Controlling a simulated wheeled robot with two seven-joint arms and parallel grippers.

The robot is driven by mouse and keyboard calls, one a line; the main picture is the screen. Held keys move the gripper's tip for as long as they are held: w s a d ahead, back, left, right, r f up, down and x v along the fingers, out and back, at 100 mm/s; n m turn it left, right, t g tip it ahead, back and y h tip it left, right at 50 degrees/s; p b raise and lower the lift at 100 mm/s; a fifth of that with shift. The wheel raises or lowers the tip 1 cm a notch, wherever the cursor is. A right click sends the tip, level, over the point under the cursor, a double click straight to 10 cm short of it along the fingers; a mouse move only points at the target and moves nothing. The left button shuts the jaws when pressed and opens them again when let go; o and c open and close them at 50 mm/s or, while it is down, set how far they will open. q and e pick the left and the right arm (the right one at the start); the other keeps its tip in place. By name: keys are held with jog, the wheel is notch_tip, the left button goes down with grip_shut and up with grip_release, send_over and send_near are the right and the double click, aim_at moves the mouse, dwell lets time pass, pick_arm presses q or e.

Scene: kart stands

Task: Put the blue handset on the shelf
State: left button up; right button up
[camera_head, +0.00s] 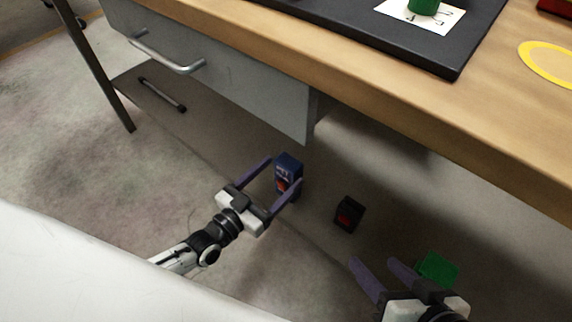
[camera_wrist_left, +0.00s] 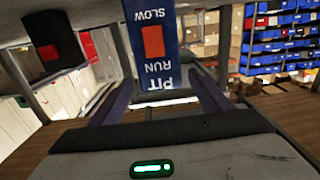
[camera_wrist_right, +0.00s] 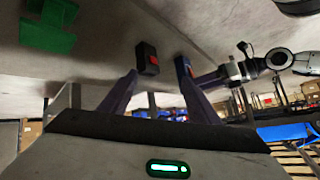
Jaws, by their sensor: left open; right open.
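The blue handset (camera_head: 287,165), a blue box with an orange-red patch, is under the wooden table. In the left wrist view the handset (camera_wrist_left: 152,42) shows upside-down lettering "PIT RUN SLOW". My left gripper (camera_head: 283,172) is open, with its fingers on either side of the handset's near part; I cannot tell whether they touch it. My right gripper (camera_head: 373,261) is open and empty at the lower right. A grey surface (camera_head: 215,135) lies low under the table; I cannot tell for certain if it is the shelf.
A black box with a red patch (camera_head: 349,214) and a green block (camera_head: 437,268) lie to the right of the handset. A grey drawer (camera_head: 225,75) with a handle hangs under the wooden tabletop (camera_head: 400,110), above my grippers. A table leg (camera_head: 95,65) stands at the left.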

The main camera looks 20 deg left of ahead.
pick_arm(q)
jog(key=p+v, duration=0.1)
jog(key=v, duration=0.7)
jog(key=shift+p, duration=0.35)
pick_arm(e)
jog(key=shift+s+d+f+g+h, duration=0.1)
jog(key=shift+d+f+g+h, duration=0.1)
jog(key=shift+d+f+h, duration=0.25)
jog(key=shift+s+d+f+g+h, duration=0.1)
jog(key=shift+d+f+g+h, duration=0.15)
jog(key=shift+f, duration=0.35)
pick_arm(q)
jog(key=shift+s+a+r, duration=0.1)
jog(key=shift+s, duration=0.05)
